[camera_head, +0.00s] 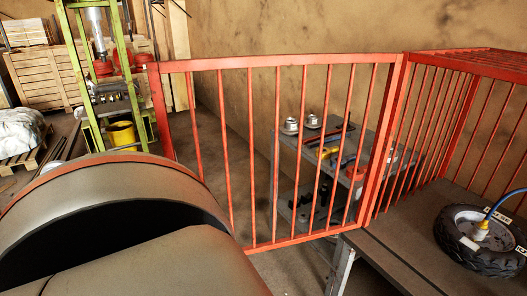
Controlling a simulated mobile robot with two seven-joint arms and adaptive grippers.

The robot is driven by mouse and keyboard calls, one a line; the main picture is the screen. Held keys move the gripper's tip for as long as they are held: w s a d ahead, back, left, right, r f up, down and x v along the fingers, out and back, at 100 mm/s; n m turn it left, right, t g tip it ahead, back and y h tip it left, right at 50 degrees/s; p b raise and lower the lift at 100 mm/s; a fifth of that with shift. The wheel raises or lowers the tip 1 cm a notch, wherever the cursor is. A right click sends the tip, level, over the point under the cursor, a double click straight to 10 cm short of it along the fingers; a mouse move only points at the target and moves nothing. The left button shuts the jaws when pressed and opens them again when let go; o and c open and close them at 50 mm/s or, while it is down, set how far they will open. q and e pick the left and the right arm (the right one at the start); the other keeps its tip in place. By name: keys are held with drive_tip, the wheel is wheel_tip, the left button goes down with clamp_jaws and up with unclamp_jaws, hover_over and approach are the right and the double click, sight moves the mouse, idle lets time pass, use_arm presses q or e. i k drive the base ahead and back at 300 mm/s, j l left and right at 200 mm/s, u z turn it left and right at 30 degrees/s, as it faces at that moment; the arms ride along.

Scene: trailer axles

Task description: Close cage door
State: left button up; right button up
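The orange-red barred cage door (278,62) stands swung open, reaching left from the cage's front post across the middle of the head view. The cage (468,52) of the same orange-red bars sits on a bench at the right. A black tyre on a wheel (458,250) lies flat inside it, with a yellow fitting and a blue hose on it. A large rounded part of my own body fills the lower left and covers the door's lower left corner. Neither of my grippers can be seen.
Behind the door's bars stands a grey shelf (289,140) with tools and parts. A green press frame (83,75), a yellow bucket (122,134) and wooden crates (45,76) stand at the back left. The bench top (405,225) has bare room left of the tyre.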

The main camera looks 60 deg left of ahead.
sight(154, 69)
drive_tip(key=k+j+z, duration=0.1)
drive_tip(key=k+j, duration=0.15)
drive_tip(key=j, duration=0.15)
drive_tip(key=k+j+z, duration=0.1)
drive_tip(key=k+j, duration=0.2)
drive_tip(key=k+j+z, duration=0.1)
drive_tip(key=j, duration=0.25)
drive_tip(key=k+j+z, duration=0.1)
drive_tip(key=j, duration=0.2)
drive_tip(key=k+j+z, duration=0.2)
drive_tip(key=j, duration=0.3)
drive_tip(key=k+j, duration=0.15)
drive_tip(key=j, duration=0.2)
drive_tip(key=k+j+z, duration=0.15)
drive_tip(key=j, duration=0.25)
drive_tip(key=j+z, duration=0.15)
drive_tip(key=j, duration=0.6)
drive_tip(key=j+z, duration=0.1)
drive_tip(key=j, duration=0.65)
drive_tip(key=k, duration=0.05)
